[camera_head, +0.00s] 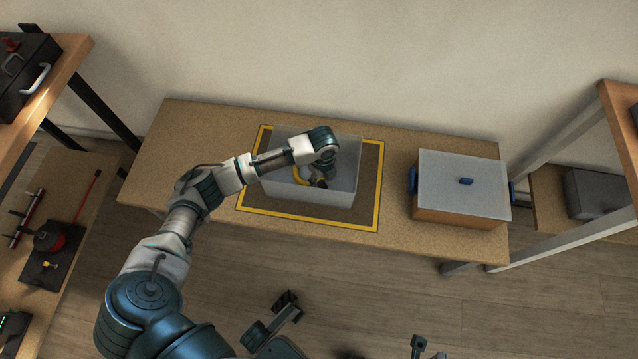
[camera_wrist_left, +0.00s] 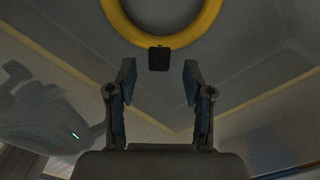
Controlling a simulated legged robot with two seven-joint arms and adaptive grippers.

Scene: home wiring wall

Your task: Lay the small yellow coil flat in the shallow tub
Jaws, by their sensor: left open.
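The shallow tub (camera_head: 345,199) is a translucent grey box on the table, inside a yellow-edged rectangle. The small yellow coil (camera_head: 299,176) shows in the tub, partly hidden by my left gripper (camera_head: 318,182). In the left wrist view, the coil (camera_wrist_left: 207,22) is a yellow ring cut off by the top edge, with a black tab (camera_wrist_left: 159,59) on its near side. My left gripper (camera_wrist_left: 159,78) is open there, its fingertips apart on either side below the tab, with nothing visible gripped. Whether the coil rests fully on the tub floor cannot be told.
A lidded box (camera_head: 465,185) with blue handles stands on the table (camera_head: 180,150) to the right. A shelf with a black case (camera_head: 25,75) is at the left, another shelf at the right. The table's left end is clear. Dark parts at the bottom edge seem mine.

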